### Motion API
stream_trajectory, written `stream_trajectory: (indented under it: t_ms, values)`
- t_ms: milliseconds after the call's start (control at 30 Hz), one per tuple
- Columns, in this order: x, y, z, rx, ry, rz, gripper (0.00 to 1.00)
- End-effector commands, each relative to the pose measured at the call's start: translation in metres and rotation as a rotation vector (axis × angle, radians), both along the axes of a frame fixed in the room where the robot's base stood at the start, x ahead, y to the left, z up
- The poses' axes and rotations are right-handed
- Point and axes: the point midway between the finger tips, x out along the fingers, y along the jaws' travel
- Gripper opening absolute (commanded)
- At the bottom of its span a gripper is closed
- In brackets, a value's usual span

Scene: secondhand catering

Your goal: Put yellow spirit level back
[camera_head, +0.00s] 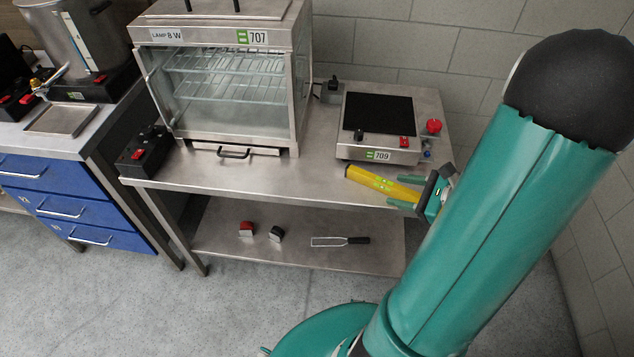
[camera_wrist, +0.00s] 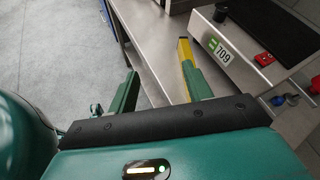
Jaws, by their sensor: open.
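The yellow spirit level (camera_head: 382,184) lies at the front right of the steel table's top, below the hot plate labelled 709. Its right end reaches my gripper (camera_head: 410,197) in the head view. In the wrist view the level (camera_wrist: 184,57) shows close beside the right finger, which partly hides its near end. My gripper (camera_wrist: 161,86) is open, with a wide gap between its fingers. I cannot tell whether a finger touches the level.
The steel table (camera_head: 290,181) carries a glass-fronted warming cabinet (camera_head: 228,85), the hot plate (camera_head: 378,127) with a red knob, and a black switch box (camera_head: 146,152). Small items, including a fork-like tool (camera_head: 340,241), lie on its lower shelf (camera_head: 215,232). Blue drawers (camera_head: 55,197) stand left.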

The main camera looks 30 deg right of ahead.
Motion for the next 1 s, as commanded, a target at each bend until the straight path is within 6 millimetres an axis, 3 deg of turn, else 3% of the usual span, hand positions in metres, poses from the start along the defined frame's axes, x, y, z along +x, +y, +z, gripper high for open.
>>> stream_trajectory:
  t_ms: [33,200,400,700,900,1000]
  values:
    - [0.012,0.025,0.015,-0.075,0.004,0.124,0.50]
    - [0.023,0.103,0.048,-0.348,0.018,0.538,0.50]
    - [0.014,0.171,0.079,-0.718,-0.010,0.976,0.50]
    - [-0.009,0.231,0.133,-1.378,-0.163,1.489,0.50]
    - [-0.018,0.250,0.172,-1.773,-0.293,1.652,0.50]
    - [-0.019,0.254,0.182,-1.871,-0.328,1.677,0.50]
